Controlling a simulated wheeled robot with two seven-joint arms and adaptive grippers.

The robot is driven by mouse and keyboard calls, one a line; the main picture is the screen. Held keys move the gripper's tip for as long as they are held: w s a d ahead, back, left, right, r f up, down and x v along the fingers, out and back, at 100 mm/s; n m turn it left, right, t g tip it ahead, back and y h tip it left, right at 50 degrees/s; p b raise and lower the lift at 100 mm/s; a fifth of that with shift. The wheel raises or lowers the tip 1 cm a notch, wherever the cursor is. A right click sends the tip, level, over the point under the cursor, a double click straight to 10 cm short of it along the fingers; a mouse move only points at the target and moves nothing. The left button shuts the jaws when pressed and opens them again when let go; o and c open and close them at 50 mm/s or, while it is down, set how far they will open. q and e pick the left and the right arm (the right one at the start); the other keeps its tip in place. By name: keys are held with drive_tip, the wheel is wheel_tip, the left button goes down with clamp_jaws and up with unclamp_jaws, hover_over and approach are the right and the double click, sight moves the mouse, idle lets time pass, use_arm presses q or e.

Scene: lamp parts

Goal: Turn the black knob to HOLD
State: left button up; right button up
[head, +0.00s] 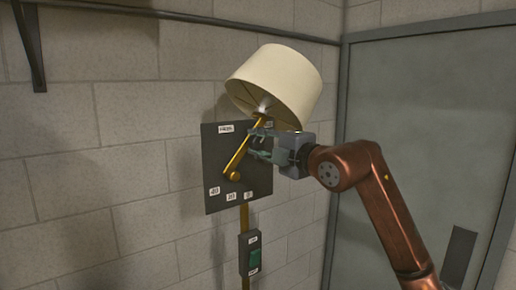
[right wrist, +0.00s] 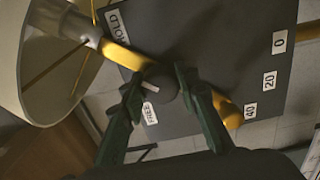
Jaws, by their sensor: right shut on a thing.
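The black knob (right wrist: 164,82) sits on the dark panel (right wrist: 225,55), between the two green fingers of my right gripper (right wrist: 160,88), which is shut on it. A small pale mark shows on the knob's left side, pointing between the HOLD label (right wrist: 118,26) and the FREE label (right wrist: 149,113). In the head view my right gripper (head: 254,142) reaches the panel (head: 210,160) from the right and hides the knob. My left gripper is not in view.
A brass arm (head: 237,155) crosses the panel beside my gripper and carries a cream lampshade (head: 278,82) close above it. Labels 40, 20 and 0 line the panel's lower edge. A switch box (head: 252,255) hangs below. A grey door (head: 425,120) stands right.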

drive_tip(key=shift+d+m+b, duration=0.1)
drive_tip(key=shift+m+b, duration=0.4)
drive_tip(key=shift+m, duration=1.2)
drive_tip(key=o, duration=1)
drive_tip(key=shift+w, duration=0.1)
drive_tip(key=shift+o, duration=0.8)
drive_tip(key=v, duration=1.2)
